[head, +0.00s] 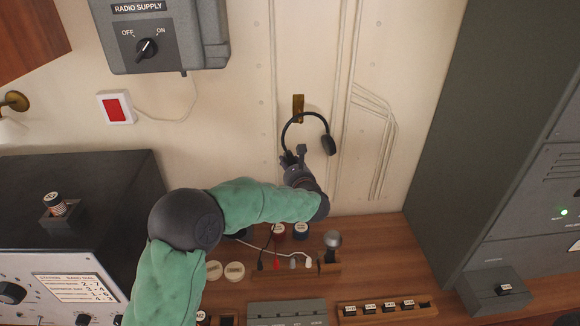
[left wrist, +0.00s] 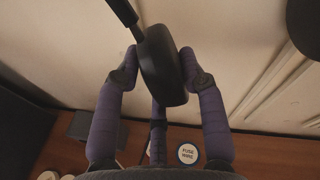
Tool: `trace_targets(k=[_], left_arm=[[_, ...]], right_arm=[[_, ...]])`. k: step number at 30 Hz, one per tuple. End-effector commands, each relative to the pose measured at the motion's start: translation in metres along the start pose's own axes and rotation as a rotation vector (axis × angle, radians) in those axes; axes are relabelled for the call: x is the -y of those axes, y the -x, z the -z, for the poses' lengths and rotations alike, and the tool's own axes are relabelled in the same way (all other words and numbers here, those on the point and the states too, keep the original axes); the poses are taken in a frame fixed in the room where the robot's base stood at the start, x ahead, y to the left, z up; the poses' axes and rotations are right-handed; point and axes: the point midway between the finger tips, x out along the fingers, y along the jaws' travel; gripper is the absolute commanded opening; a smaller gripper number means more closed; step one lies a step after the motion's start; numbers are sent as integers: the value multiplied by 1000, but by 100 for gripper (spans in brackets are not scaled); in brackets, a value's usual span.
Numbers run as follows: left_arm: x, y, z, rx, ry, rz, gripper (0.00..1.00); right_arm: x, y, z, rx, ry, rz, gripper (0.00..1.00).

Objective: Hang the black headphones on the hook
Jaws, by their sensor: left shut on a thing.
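The black headphones (head: 306,115) are upright against the back wall in the head view, with the headband arched at the brass hook plate (head: 298,104). One ear cup (head: 328,145) hangs free on the right. My left gripper (head: 293,158) is shut on the other ear cup, below and left of the hook. In the left wrist view that ear cup (left wrist: 162,66) sits between the fingers. The hook's own prong is hidden or too small to make out, so I cannot tell whether the band rests on it. My right gripper is in neither view.
A wooden desk (head: 375,250) runs below, with jars, a metal knob, cables and labelled racks (head: 385,308). A radio supply box (head: 165,38) is on the wall at upper left. A tall grey cabinet (head: 440,120) stands at right. Wall cables run right of the hook.

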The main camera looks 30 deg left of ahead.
Motion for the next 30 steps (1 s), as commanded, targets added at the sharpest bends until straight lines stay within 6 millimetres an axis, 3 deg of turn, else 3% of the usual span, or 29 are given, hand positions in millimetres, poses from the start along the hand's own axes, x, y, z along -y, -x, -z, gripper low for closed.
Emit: trace_targets(k=[30], left_arm=[[0, 0, -1, 3, 3, 1, 17]], right_arm=[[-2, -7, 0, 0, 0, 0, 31]])
